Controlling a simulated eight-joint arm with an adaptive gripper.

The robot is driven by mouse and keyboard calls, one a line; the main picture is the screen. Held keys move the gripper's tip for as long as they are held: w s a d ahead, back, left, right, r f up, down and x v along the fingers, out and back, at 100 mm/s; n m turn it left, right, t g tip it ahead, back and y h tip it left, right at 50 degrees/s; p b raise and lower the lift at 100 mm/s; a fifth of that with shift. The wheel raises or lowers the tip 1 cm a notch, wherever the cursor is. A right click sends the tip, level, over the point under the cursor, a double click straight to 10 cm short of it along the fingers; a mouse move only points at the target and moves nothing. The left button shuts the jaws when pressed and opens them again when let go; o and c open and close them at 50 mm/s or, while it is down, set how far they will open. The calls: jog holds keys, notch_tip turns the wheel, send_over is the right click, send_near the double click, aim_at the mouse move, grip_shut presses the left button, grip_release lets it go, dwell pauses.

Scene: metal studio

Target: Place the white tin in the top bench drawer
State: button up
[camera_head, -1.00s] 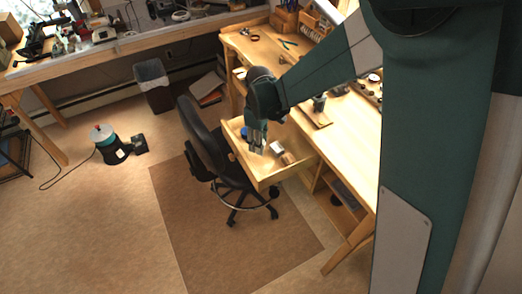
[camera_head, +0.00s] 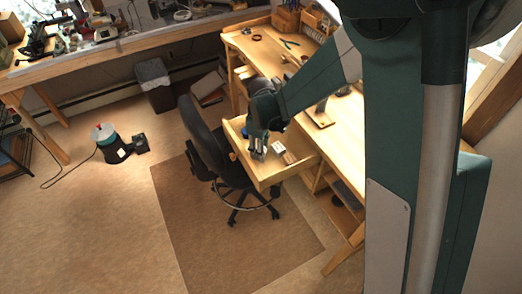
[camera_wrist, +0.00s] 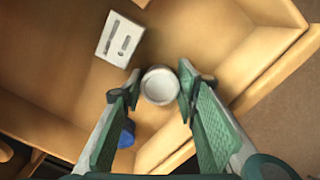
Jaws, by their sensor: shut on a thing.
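The white tin (camera_wrist: 159,85) is round and sits between my fingertips in the wrist view. My gripper (camera_head: 258,154) is shut on it, with a finger on each side. The top bench drawer (camera_head: 291,169) is pulled open, and my gripper points down over its inside. The drawer's wooden wall (camera_wrist: 268,62) shows to the right of the tin in the wrist view. I cannot tell whether the tin touches the drawer floor. The tin is too small to make out clearly in the head view.
A white slotted box (camera_wrist: 120,40) and a blue object (camera_wrist: 127,133) lie in the drawer near the tin. A black office chair (camera_head: 208,140) stands close to the drawer's left side. The wooden bench (camera_head: 335,115) is behind.

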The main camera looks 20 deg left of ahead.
jog(key=shift+f, duration=0.2)
jog(key=o, duration=0.9)
jog(key=shift+r, duration=0.2)
notch_tip(320, 180, up, 12)
jog(key=shift+r+p, duration=0.1)
jog(key=shift+p, duration=0.5)
dwell(0.4)
